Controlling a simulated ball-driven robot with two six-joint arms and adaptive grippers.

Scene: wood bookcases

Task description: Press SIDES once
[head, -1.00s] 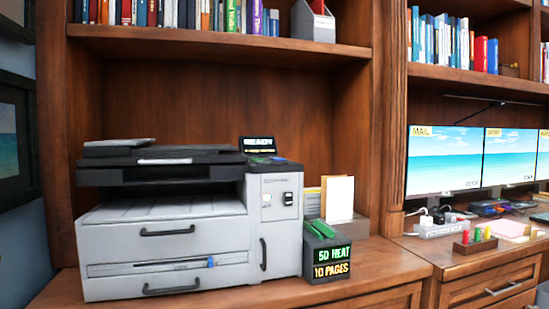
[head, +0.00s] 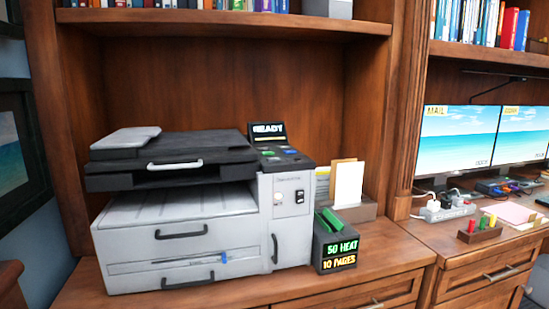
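A grey and black printer (head: 180,210) stands on the wooden counter, left of the middle in the head view. Its small screen (head: 268,134) reads READY in white, with a yellow line below that is too small to read. A control panel (head: 282,159) with green and blue buttons lies in front of the screen. I cannot read which button is SIDES. A white front panel (head: 289,198) below it carries a round button and a dark switch. Neither of my grippers is in view.
A dark box (head: 335,245) reading 50 HEAT and 10 PAGES stands right of the printer, before a paper holder (head: 356,208). Monitors (head: 458,137), a power strip (head: 447,210) and colored markers (head: 480,229) are on the right desk. The counter's front edge is clear.

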